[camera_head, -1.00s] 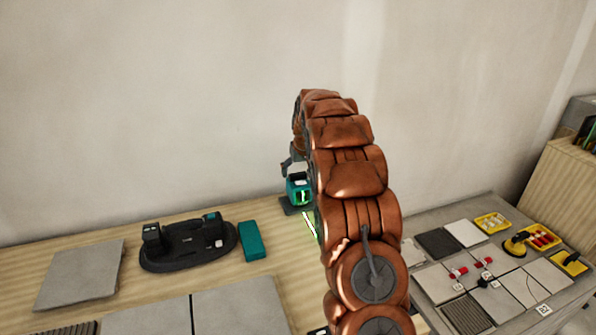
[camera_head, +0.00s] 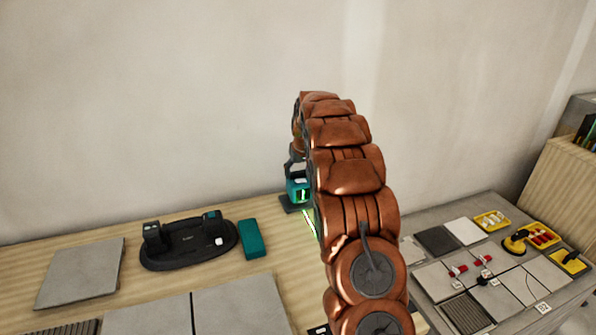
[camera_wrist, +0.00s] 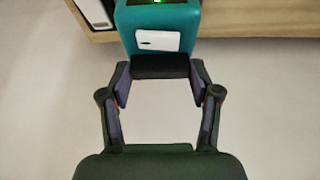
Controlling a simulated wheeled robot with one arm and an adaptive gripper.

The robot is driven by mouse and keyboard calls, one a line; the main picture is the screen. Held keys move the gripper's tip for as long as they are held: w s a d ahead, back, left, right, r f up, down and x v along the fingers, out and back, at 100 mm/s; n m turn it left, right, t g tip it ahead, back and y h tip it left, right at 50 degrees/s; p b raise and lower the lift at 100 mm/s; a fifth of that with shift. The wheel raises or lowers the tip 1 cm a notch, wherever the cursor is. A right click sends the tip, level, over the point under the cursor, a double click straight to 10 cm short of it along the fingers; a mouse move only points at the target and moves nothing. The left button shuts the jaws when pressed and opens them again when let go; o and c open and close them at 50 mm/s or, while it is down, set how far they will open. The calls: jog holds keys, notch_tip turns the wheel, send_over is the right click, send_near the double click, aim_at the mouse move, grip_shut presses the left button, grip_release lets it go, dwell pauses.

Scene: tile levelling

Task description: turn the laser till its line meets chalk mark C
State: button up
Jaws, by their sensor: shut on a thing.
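The teal laser (camera_head: 297,188) stands on a dark base at the back of the wooden bench, near the wall. Its green line (camera_head: 310,223) runs over the bench toward the front right and passes behind my arm. In the wrist view the teal laser body (camera_wrist: 160,18) has a white panel and a green light on top. My gripper (camera_wrist: 160,78) is shut on the dark block at the laser's near side. My gripper is mostly hidden by my arm in the head view. I cannot make out chalk mark C or where the line ends.
A black tray (camera_head: 187,258) and a teal box (camera_head: 251,239) lie left of the laser. Grey tiles (camera_head: 82,272) lie on the bench. A grey table (camera_head: 440,300) at the right holds tiles, clips, yellow trays and a yellow suction cup.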

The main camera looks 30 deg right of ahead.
jog(key=shift+f+n+b, duration=0.1)
jog(key=shift+n+b, duration=0.2)
jog(key=shift+b, duration=0.4)
jog(key=o, duration=1.1)
jog(key=shift+o, duration=0.2)
jog(key=shift+r, duration=0.2)
jog(key=d+v, duration=0.1)
jog(key=v, duration=1)
jog(key=shift+s+a+r, duration=0.3)
jog(key=shift+a+r, duration=0.05)
jog(key=shift+a, duration=0.05)
